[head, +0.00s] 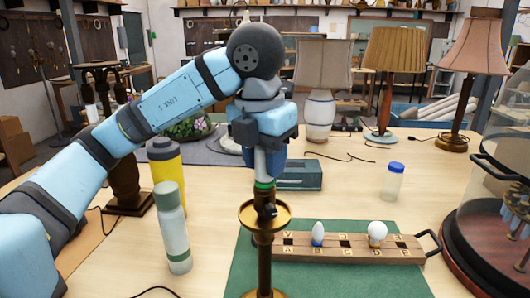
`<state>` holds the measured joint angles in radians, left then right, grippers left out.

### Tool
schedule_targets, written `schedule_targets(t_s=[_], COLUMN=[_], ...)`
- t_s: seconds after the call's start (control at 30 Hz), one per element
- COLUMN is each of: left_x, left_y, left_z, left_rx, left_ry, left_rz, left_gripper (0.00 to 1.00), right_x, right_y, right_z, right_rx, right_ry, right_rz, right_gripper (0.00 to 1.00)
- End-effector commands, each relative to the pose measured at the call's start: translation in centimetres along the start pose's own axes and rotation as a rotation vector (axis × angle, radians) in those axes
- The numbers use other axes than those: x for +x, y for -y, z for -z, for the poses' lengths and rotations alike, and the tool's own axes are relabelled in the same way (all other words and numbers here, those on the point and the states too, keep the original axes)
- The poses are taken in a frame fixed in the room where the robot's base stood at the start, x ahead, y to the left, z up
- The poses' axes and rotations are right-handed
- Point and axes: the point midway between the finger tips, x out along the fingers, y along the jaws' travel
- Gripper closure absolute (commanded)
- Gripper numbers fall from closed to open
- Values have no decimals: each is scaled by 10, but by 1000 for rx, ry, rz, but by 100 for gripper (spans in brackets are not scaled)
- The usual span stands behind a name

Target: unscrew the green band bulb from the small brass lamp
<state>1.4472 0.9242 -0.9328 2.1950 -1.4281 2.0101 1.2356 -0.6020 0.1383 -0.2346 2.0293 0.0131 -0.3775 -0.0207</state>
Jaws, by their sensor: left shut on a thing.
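The small brass lamp (265,240) stands upright on the green mat, with a round brass dish below its socket. The green band bulb shows its green band (264,185) just above the lamp's socket. My left gripper (268,163) points straight down over the lamp and is shut on the bulb. The fingers hide part of the bulb's glass. I cannot tell whether the bulb's thread is still in the socket. My right gripper is not in view.
A lettered wooden rack (345,250) holds two bulbs on the green mat (390,284). A yellow bottle (166,165) and a white-green bottle (173,228) stand left of the lamp. A blue-capped jar (393,182), shaded lamps (322,90) and a glass dome (500,205) stand right.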

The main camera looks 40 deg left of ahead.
Motion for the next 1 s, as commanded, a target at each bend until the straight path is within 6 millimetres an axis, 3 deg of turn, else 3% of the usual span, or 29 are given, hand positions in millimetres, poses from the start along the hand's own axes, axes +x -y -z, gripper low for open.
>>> schedule_targets(t_s=[0.03,0.3,0.67,1.0], left_x=[2,3,3,-1], left_y=[0,0,0,0], left_z=[1,1,1,0], left_rx=[-69,-376,-415,-880], left_ry=[-3,-5,-5,-4], left_rz=[-10,-48,-53,-112], left_gripper=[87,87,87,87], right_x=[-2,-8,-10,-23], right_y=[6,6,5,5], right_z=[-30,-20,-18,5], right_rx=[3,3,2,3], right_ry=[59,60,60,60], right_rz=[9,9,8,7], right_gripper=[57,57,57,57])
